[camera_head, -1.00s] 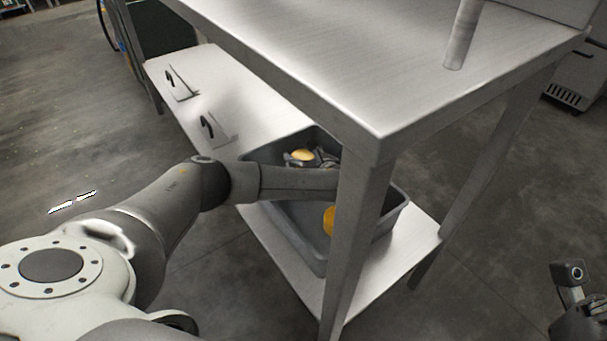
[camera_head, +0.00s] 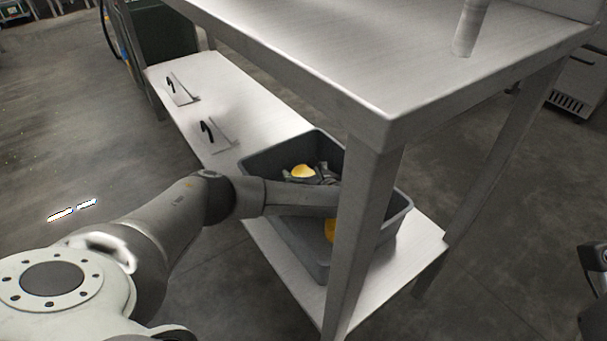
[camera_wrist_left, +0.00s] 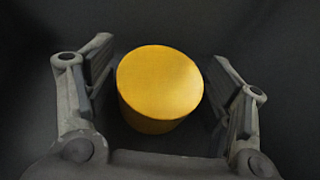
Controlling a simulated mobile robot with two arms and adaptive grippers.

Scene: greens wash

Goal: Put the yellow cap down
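A yellow cap (camera_head: 303,171) is inside the grey bin (camera_head: 292,262), at my left gripper. In the left wrist view the cap (camera_wrist_left: 160,88) is a short round cylinder with a flat top, slightly tilted, between the two fingers. Dark gaps show on both sides of it, so my left gripper (camera_wrist_left: 162,95) is open around it without touching. In the head view my left gripper (camera_head: 318,177) is low in the bin, partly hidden by its own arm. A small part of my right gripper (camera_head: 594,268) shows at the right edge; its fingers cannot be made out.
The bin stands on a metal lower shelf (camera_head: 255,95), under a metal tabletop (camera_head: 330,50). A table leg (camera_head: 362,230) hides part of the bin. A second orange-yellow item (camera_head: 330,230) lies in the bin.

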